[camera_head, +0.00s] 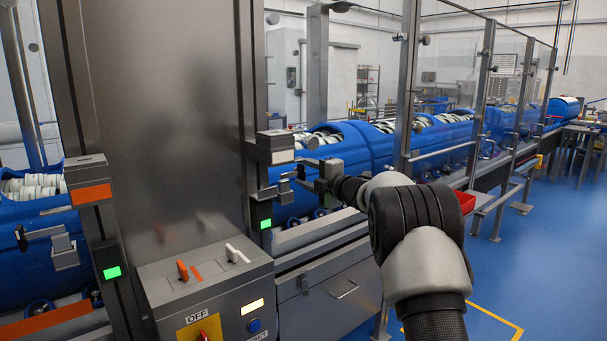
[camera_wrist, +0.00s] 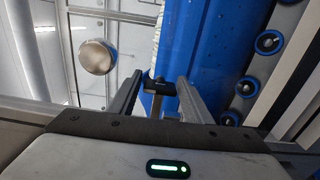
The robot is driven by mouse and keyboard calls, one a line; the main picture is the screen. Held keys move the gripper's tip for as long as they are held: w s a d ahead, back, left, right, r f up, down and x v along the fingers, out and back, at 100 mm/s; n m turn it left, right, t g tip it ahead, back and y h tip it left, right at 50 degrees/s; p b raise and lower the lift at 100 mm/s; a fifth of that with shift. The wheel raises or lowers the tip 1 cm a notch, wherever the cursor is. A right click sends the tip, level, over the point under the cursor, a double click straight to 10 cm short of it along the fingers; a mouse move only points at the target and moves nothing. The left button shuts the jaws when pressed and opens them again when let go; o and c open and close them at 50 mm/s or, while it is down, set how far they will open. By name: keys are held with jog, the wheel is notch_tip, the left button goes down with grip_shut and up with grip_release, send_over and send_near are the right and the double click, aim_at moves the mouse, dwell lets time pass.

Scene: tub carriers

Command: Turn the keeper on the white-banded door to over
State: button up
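The white-banded box (camera_head: 276,147) sits at the top right of the big grey panel, beside the post. Below it a metal keeper (camera_head: 268,193) stands near a green-lit indicator (camera_head: 265,223). My gripper (camera_head: 298,178) reaches in from the right at the keeper's height; the fine contact is too small to tell. In the wrist view my gripper (camera_wrist: 160,90) has its two fingers apart, with a small dark block (camera_wrist: 160,87) between or just beyond the tips. I cannot tell whether the fingers touch it.
An orange-banded box (camera_head: 90,192) with its own keeper (camera_head: 64,250) and green indicator (camera_head: 112,272) is at left. A control box (camera_head: 205,290) with orange and white levers stands in front. Blue tubs (camera_head: 345,140) run behind the posts. Blue floor (camera_head: 540,250) is open at right.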

jog(key=p+v, duration=0.1)
jog(key=v, duration=1.6)
jog(key=shift+d, duration=0.2)
jog(key=shift+s+r, duration=0.1)
jog(key=shift+s, duration=0.05)
